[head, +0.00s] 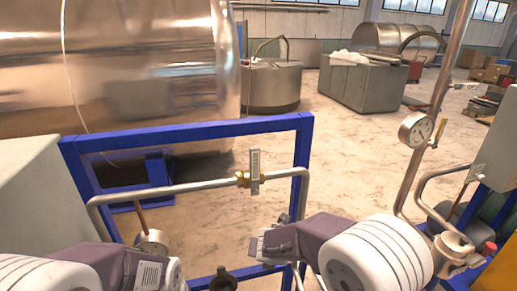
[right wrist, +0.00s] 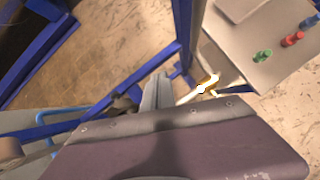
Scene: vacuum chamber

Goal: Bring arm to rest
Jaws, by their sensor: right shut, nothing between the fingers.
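My right arm comes in from the lower right of the head view, with its purple wrist pointing left. My right gripper (head: 262,247) is shut and empty, in front of the blue frame's lower opening. In the right wrist view, its grey fingers (right wrist: 157,92) show beyond the purple wrist housing. My left arm lies low along the bottom left of the head view. Its gripper end (head: 165,274) shows beside a white label and is partly cut off by the bottom edge, so its jaws cannot be made out.
A blue frame (head: 210,129) stands ahead, crossed by a bent metal pipe (head: 190,187) with a brass valve (head: 242,178). A pressure gauge (head: 415,129) sits on a pipe at right. A large shiny tank (head: 120,70) fills the back left. A panel (right wrist: 262,25) has coloured buttons.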

